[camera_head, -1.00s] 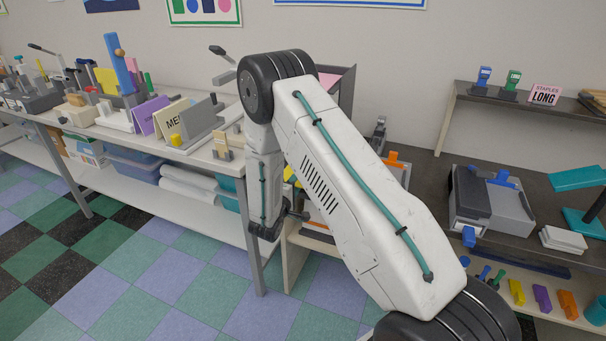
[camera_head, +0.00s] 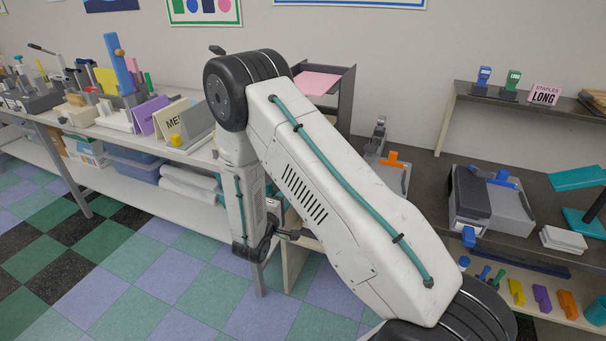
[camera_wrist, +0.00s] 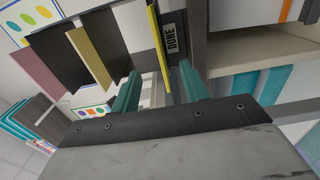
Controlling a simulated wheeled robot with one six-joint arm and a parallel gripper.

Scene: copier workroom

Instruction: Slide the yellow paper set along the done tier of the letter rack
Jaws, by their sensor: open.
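The letter rack (camera_head: 345,95) stands at the back of the bench in the head view, largely hidden by my arm, with a pink sheet on its top tier. In the wrist view the rack's dark tiers (camera_wrist: 98,30) appear turned on their side, with a DONE label (camera_wrist: 170,38) on one edge. The yellow paper set (camera_wrist: 157,50) shows as a thin bright strip beside that label. My gripper (camera_wrist: 160,74) is open, its teal fingers on either side of the strip's near end, with visible gaps. The head view does not show the fingers.
A pink sheet (camera_wrist: 40,68) and a duller yellow sheet (camera_wrist: 90,58) lie on other tiers. A pale shelf board (camera_wrist: 250,52) is close to the right finger. In the head view, a grey device with an orange handle (camera_head: 392,160) stands right of the rack.

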